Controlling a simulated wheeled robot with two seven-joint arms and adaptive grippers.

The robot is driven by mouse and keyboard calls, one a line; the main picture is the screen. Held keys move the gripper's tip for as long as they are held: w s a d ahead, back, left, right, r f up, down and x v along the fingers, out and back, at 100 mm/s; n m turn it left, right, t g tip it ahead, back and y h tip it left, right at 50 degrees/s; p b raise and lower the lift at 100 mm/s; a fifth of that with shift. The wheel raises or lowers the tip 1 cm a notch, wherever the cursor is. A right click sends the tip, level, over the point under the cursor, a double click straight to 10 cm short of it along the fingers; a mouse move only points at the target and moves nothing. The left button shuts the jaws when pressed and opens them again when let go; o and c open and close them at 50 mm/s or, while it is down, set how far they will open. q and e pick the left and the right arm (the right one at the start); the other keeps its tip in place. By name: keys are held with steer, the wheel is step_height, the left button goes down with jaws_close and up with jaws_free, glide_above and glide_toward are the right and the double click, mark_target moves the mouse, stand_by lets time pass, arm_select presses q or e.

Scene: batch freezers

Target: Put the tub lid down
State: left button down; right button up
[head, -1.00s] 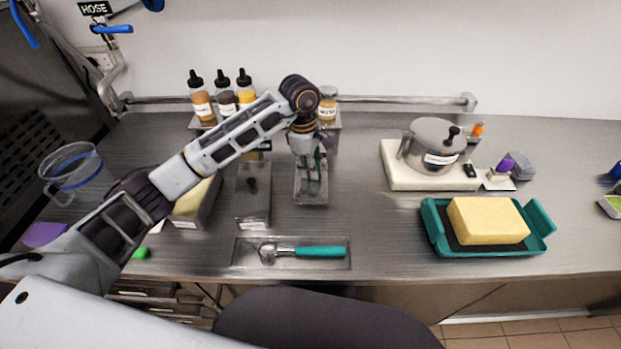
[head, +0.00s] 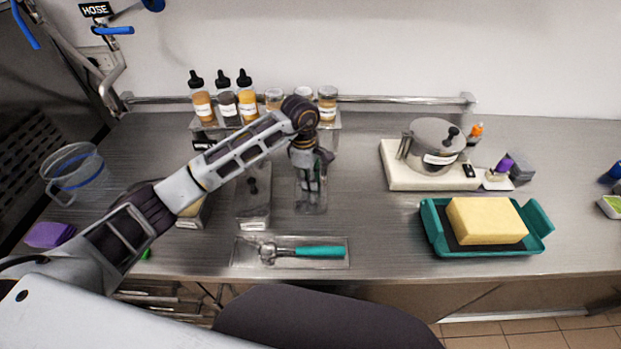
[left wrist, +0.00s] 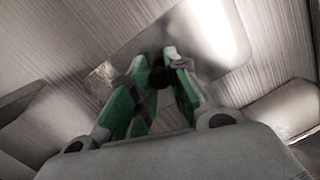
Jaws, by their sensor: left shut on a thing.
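My left gripper (head: 312,184) points down over the counter, right of the lidded tub. It is shut on the black knob (left wrist: 158,76) of a flat metal tub lid (head: 311,203). The lid also shows in the left wrist view (left wrist: 205,35) as a shiny plate below the fingers. It is level, at or just above the counter; I cannot tell whether it touches. An open tub with pale yellow contents (head: 192,214) stands to the left, partly hidden by my left arm. My right gripper is not in view.
A closed metal tub (head: 254,212) with a black knob stands left of the lid. A teal-handled scoop (head: 318,252) lies on a tray in front. Bottles and jars (head: 247,100) stand behind. A teal tray (head: 436,238) with a yellow block is at right, with clear counter between.

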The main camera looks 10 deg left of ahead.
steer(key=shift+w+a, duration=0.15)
arm_select(q)
steer(key=c, duration=1.4)
jaws_free()
steer(key=shift+o, duration=0.2)
steer(key=shift+a+r, duration=0.1)
steer(key=shift+r, duration=0.7)
step_height(320, 180, up, 10)
steer(key=a+b, duration=0.1)
steer(key=shift+r, duration=0.15)
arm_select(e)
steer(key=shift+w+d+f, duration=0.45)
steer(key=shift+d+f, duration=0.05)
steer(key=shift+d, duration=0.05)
arm_select(q)
steer(key=shift+w+a, duration=0.1)
